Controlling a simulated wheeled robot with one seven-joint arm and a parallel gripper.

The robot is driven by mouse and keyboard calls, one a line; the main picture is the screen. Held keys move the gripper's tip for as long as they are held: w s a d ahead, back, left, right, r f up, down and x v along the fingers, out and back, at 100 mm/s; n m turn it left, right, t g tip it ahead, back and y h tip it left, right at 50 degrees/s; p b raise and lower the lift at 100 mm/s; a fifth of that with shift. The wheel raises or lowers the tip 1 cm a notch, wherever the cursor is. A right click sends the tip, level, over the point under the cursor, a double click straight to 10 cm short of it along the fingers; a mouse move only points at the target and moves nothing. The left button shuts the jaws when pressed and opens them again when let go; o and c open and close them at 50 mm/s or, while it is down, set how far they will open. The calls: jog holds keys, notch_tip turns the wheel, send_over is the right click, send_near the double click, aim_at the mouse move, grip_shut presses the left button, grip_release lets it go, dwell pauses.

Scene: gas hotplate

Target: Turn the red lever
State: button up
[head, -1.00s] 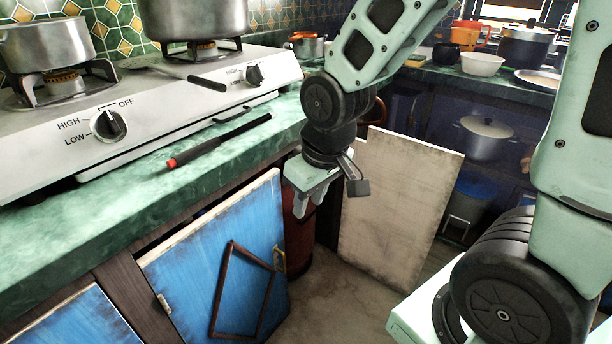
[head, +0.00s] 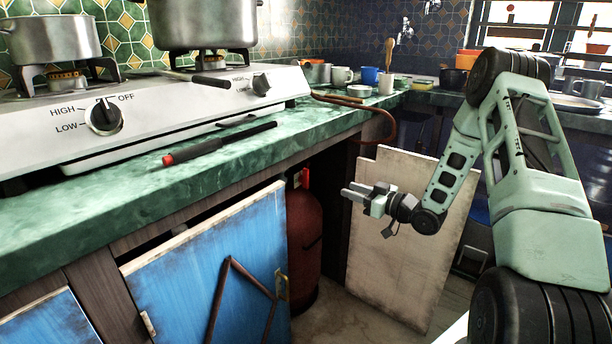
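A dark red gas cylinder (head: 304,235) stands inside the cabinet under the counter, partly hidden by the blue door. A small bright red piece, which looks like the red lever (head: 305,178), shows at its top, just below the counter edge. My gripper (head: 347,191) points left, at about the lever's height and to its right. Its two fingers are apart with nothing between them. It appears clear of the cylinder and the lever.
The open blue door (head: 215,265) stands left of the cylinder, and an open whitish door (head: 400,245) stands behind my gripper. The green counter (head: 240,150) overhangs the cabinet. A brown hose (head: 385,120) loops over its edge. The white hotplate (head: 160,105) carries pots.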

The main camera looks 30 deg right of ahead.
aim_at(306, 178)
jog(key=b+x, duration=0.3)
jog(key=x, duration=1.4)
jog(key=shift+w+r+b, duration=0.1)
jog(key=shift+r+b, duration=0.05)
jog(key=shift+b, duration=0.25)
grip_shut()
